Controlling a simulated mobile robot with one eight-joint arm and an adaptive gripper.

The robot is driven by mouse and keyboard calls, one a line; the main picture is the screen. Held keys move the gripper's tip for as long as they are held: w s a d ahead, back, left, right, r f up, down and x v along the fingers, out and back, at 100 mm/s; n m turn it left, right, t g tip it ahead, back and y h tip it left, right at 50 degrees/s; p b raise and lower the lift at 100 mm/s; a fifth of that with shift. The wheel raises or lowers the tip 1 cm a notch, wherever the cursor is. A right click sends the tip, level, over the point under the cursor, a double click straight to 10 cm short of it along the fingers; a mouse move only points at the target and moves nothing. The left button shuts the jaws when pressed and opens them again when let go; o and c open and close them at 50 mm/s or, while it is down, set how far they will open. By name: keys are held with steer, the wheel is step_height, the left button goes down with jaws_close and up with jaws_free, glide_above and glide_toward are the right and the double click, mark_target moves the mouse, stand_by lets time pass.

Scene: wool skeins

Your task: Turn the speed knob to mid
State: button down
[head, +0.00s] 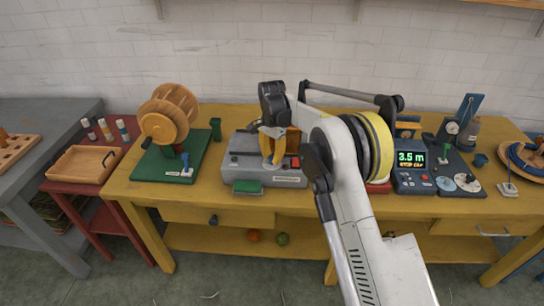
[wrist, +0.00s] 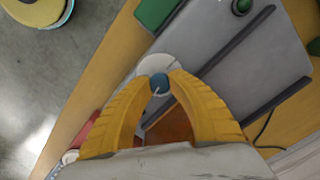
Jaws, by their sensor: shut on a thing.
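My gripper (head: 273,150) reaches down over the grey machine (head: 243,162) on the yellow bench. In the wrist view its two yellow fingers (wrist: 160,88) meet at a small round blue knob (wrist: 159,82), one on each side. The knob has a pale pointer line and sits on a whitish round dial plate (wrist: 152,63) on the grey machine. The fingers hide part of the dial, and I cannot read any marks on it. In the head view the knob is hidden by my gripper.
A wooden reel (head: 168,115) on a green base stands to the left. A red switch (head: 295,163) sits on the machine near my gripper. To the right are a meter (head: 411,160) showing 3.5 m and a dark board with dials (head: 467,182). A wooden tray (head: 84,165) lies far left.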

steer(key=n+p, duration=0.1)
steer(key=n, duration=0.3)
steer(key=n+p, duration=0.1)
steer(key=n, duration=0.7)
steer(key=shift+p, duration=0.35)
steer(key=shift+n, duration=2.1)
steer(key=c, duration=1.2)
jaws_free()
